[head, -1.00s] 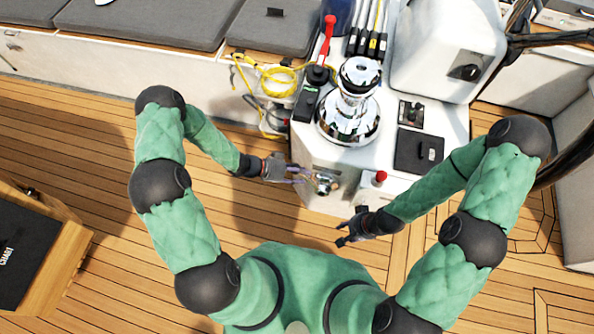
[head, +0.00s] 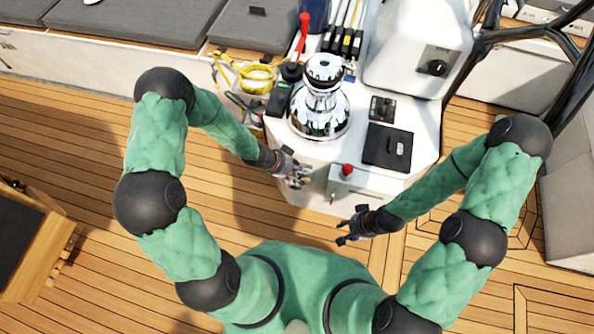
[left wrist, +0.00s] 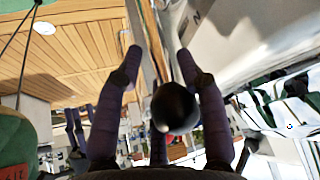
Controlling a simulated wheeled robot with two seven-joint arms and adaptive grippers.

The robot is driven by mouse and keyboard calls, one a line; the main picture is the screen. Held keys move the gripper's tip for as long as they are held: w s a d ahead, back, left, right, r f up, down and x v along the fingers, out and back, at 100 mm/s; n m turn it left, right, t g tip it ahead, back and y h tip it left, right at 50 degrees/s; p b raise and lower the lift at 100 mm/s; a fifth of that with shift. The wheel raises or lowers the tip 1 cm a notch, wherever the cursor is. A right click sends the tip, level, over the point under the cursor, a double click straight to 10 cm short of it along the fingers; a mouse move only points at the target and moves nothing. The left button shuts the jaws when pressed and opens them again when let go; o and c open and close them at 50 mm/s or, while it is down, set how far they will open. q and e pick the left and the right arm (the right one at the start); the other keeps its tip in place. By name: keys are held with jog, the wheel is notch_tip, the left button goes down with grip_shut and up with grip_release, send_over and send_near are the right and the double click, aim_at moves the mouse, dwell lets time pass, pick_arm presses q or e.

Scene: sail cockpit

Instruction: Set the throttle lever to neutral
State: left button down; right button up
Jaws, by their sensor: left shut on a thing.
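The throttle lever's round black knob (left wrist: 175,108) sits between the fingers of my left gripper (left wrist: 155,70) in the left wrist view. A metal shaft or plate shows beyond it, and a letter N (left wrist: 197,18) is marked on the pale panel. In the head view my left gripper (head: 297,175) is at the near face of the white console (head: 310,152) and covers the lever there. It is shut on the knob. My right gripper (head: 346,231) is open and empty, in front of the console and apart from it. The lever's exact angle cannot be told.
A red-topped knob (head: 347,170) stands on the console's near ledge, right of my left gripper. A chrome winch (head: 320,110) and a black hatch (head: 388,147) are on top. A yellow rope (head: 245,76) hangs at the left. Wooden deck is open around the console.

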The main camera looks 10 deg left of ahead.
pick_arm(q)
jog(key=shift+w, duration=0.1)
jog(key=shift+r, duration=0.1)
dwell(0.4)
jog(key=c, duration=0.9)
grip_release()
jog(key=shift+v, duration=5.95)
jog(key=shift+d, duration=0.15)
